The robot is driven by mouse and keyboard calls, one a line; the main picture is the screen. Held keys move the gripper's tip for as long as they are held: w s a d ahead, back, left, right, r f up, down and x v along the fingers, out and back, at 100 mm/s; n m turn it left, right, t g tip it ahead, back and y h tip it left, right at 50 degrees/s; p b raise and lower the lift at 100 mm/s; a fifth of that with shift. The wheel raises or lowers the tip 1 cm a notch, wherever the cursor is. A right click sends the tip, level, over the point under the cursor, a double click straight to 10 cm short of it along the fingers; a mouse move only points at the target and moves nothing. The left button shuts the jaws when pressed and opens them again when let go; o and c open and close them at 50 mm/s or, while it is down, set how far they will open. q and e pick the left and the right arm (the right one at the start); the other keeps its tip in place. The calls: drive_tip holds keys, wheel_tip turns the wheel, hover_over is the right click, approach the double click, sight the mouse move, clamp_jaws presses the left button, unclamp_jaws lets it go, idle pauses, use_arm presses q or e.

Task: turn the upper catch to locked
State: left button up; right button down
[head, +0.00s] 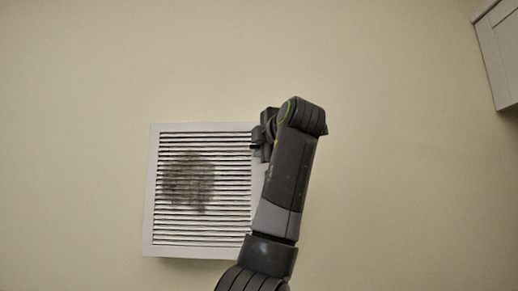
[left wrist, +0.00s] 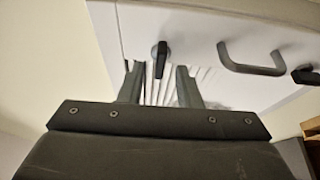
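A white louvred vent cover (head: 148,190) is on the wall in the head view; my left arm hides part of its right side. My left gripper (head: 258,141) is at the cover's upper right edge. In the left wrist view its two fingers (left wrist: 157,74) are apart. A dark catch (left wrist: 160,58) on the white frame shows between the fingertips, its lever lying between them; I cannot tell whether they touch it. From its place near the top corner it appears to be the upper catch. Another dark catch (left wrist: 305,76) shows at the right edge. My right gripper is not in view.
A grey bar handle (left wrist: 248,62) stands out from the frame between the two catches. A dark smudge (head: 188,181) covers part of the louvres. A white cabinet corner (head: 500,50) is at the upper right. The wall around the vent is bare.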

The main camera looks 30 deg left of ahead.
use_arm(q)
drive_tip(key=b+v, duration=0.6)
drive_tip(key=v, duration=1)
drive_tip(key=shift+d, duration=0.2)
